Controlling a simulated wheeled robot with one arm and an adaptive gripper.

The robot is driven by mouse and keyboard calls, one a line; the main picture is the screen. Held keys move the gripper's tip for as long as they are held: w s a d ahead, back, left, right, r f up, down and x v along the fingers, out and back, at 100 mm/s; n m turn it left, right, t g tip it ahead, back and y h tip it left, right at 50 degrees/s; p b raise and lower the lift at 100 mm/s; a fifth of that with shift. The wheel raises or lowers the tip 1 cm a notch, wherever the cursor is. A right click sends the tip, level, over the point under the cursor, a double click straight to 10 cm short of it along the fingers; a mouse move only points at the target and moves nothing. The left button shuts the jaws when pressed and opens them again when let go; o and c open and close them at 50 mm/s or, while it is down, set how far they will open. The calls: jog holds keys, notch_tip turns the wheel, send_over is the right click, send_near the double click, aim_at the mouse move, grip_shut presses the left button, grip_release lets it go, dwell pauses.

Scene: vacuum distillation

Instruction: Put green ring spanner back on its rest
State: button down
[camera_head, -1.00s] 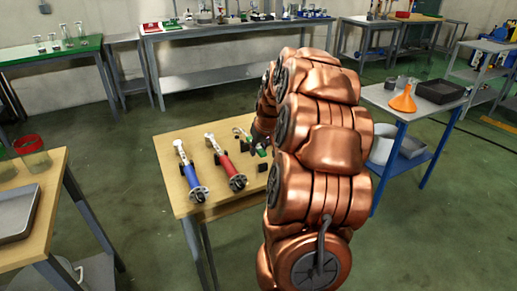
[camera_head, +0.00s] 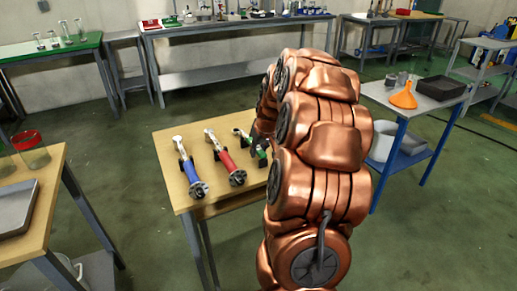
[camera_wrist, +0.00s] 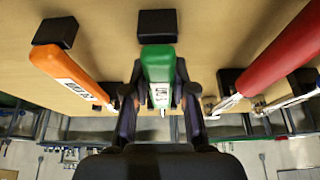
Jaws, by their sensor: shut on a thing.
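The green spanner (camera_wrist: 158,62) is between the two dark fingers of my gripper (camera_wrist: 160,100), which is shut on its green handle. A black rest block (camera_wrist: 157,23) lies just beyond the handle's end in the wrist view; I cannot tell whether the spanner touches a rest. In the head view the green handle (camera_head: 261,154) shows beside my gripper (camera_head: 259,143) at the table's right side, and its metal ring end (camera_head: 240,131) points to the upper left. My arm hides part of it.
A red spanner (camera_head: 227,160) and a blue spanner (camera_head: 193,175) lie to its left on the wooden table (camera_head: 172,150). Another black block (camera_wrist: 55,32) is upper left.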

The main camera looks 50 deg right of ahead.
jog(key=shift+f, duration=0.4)
jog(key=c, duration=0.9)
grip_release()
jog(key=shift+o, duration=0.2)
jog(key=v, duration=1.2)
